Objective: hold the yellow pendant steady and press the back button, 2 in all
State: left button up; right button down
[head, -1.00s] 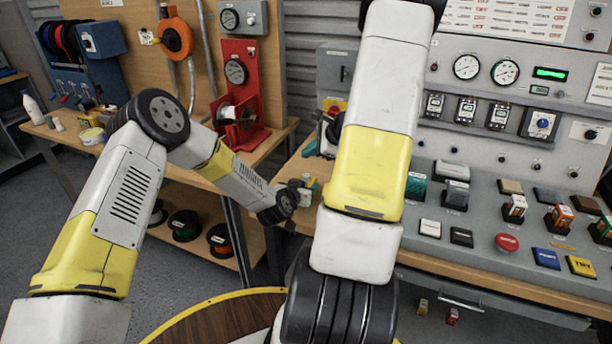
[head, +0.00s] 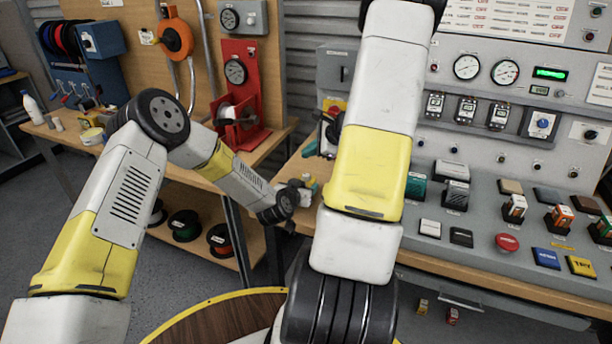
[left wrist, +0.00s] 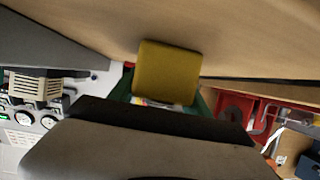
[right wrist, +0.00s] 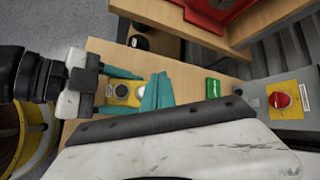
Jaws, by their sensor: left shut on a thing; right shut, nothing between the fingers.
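The yellow pendant (right wrist: 124,100) shows in the right wrist view with round buttons on its face. My left gripper (right wrist: 120,92) comes in from the left there, its teal fingers shut on the pendant's two sides. In the left wrist view the pendant (left wrist: 165,72) is a plain yellow block between the green fingers. My right gripper (right wrist: 160,84) is shut and empty, its teal fingers just right of the pendant's buttoned end. I cannot tell whether they touch it. In the head view the left gripper (head: 301,190) is small and partly hidden by my right arm.
A wooden bench edge (right wrist: 185,75) lies beneath the grippers. A green block (right wrist: 213,88) and a red button on a yellow box (right wrist: 280,99) stand to the right. In the head view a grey control console (head: 470,205) with several buttons fills the right side.

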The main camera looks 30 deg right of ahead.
aim_at(308, 176)
jog(key=shift+r, duration=0.1)
notch_tip(308, 176, up, 4)
jog(key=shift+f, duration=0.2)
dwell(0.3)
jog(key=shift+f, duration=4.45)
jog(key=shift+f, duration=0.15)
jog(key=shift+f, duration=0.2)
